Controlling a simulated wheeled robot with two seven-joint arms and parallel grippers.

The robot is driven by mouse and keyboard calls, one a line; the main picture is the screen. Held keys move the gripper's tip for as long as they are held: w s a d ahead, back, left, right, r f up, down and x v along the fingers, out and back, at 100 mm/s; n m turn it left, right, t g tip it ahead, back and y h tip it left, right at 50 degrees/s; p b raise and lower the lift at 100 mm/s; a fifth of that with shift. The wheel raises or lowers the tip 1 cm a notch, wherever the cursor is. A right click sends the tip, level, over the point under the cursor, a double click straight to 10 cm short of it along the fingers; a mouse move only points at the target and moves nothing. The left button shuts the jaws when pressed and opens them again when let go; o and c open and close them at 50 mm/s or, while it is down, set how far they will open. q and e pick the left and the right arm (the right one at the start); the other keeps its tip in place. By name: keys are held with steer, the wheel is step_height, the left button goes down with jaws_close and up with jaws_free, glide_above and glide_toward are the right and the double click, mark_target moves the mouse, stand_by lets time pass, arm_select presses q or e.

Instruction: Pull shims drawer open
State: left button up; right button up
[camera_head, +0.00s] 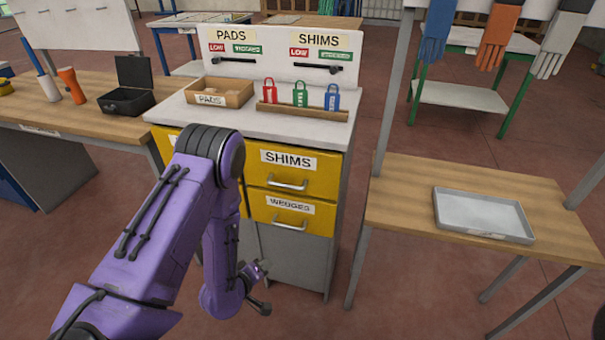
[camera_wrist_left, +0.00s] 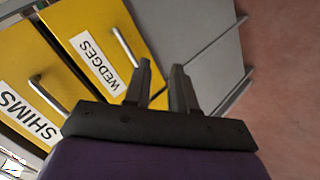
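The yellow SHIMS drawer (camera_head: 330,164) is in the upper right of the cabinet front and looks closed, with a metal bar handle (camera_head: 288,185). It also shows in the left wrist view (camera_wrist_left: 22,72), at the left, with its handle (camera_wrist_left: 46,96). The yellow WEDGES drawer (camera_head: 322,220) is just below it and also looks closed. My left gripper (camera_head: 264,287) is low in front of the grey panel below the drawers, apart from both handles. In the left wrist view its two fingers (camera_wrist_left: 162,70) stand apart with nothing between them. My right gripper is not in view.
The cabinet top (camera_head: 215,112) holds a PADS tray (camera_head: 238,98) and red, green and blue tags on a wooden strip (camera_head: 300,111). A wooden table (camera_head: 400,195) with a grey tray (camera_head: 485,213) stands to the right. A workbench (camera_head: 90,108) stands at the left.

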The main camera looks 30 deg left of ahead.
mark_target(287, 187)
arm_select(q)
steer(key=w+a+r+n+t+h+p, duration=0.25)
steer(key=w+r, duration=0.25)
steer(key=r, duration=0.3)
steer(key=w+a+r+n+t+h+p, duration=0.1)
steer(key=w+a+r+n+t, duration=0.15)
steer(key=w+r, duration=0.45)
steer(key=shift+m, duration=0.4)
steer(key=x, duration=0.2)
steer(key=p+x, duration=0.1)
steer(key=x, duration=0.2)
steer(key=r+x, duration=0.1)
steer(key=x, duration=0.1)
steer(key=shift+w+d+f+p, duration=0.1)
steer(key=shift+w+d+p, duration=0.2)
steer(key=shift+w+d, duration=0.15)
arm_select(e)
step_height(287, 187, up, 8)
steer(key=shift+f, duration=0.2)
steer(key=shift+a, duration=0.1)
arm_select(q)
jaws_close()
